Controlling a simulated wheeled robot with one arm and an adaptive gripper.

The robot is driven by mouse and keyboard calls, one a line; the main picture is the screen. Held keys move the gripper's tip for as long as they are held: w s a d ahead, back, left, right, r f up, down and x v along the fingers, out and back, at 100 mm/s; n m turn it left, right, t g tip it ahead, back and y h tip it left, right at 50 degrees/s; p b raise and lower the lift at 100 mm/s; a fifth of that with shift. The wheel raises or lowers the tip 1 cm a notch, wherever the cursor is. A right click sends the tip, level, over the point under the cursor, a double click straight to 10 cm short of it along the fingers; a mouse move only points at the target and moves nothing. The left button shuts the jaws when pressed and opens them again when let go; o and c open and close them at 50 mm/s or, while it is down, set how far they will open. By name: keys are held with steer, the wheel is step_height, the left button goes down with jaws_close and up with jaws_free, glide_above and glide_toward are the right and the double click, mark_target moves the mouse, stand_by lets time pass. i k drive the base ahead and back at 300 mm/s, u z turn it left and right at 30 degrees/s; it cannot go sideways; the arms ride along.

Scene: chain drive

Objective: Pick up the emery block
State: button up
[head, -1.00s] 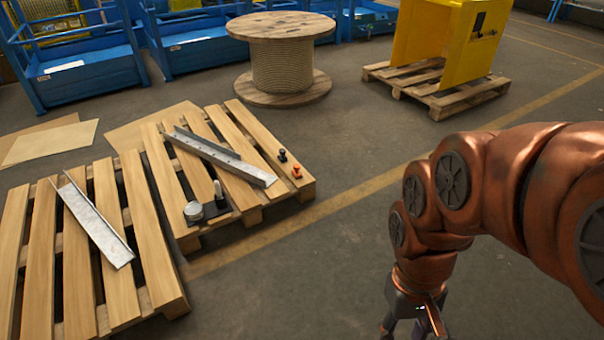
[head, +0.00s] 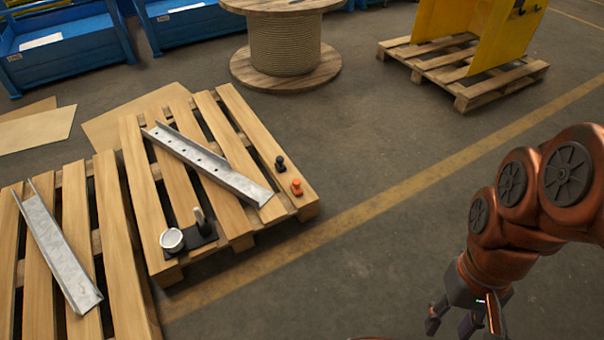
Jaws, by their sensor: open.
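I cannot tell for certain which thing is the emery block. On the near right corner of the rear pallet's left part lie a dark flat plate (head: 206,243), a round silver-topped tin (head: 172,240) and a small upright dark piece (head: 201,221) standing on the plate. A small black knob-like piece (head: 280,163) and an orange one (head: 296,187) stand near the pallet's right edge. My gripper (head: 462,326) hangs at the lower right, open and empty, over the floor and well to the right of the pallets.
The rear pallet (head: 232,104) also holds a long metal channel (head: 208,164). Another channel (head: 58,252) lies on the front-left pallet (head: 122,262). A cable reel (head: 285,52) and a yellow guard (head: 495,40) on a pallet stand behind. Floor between pallets and arm is clear.

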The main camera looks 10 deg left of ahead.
mark_target(296, 189)
steer(key=u, duration=0.45)
steer(key=i, duration=0.9)
steer(key=u, duration=1.2)
steer(key=i, duration=0.4)
steer(key=u, duration=0.35)
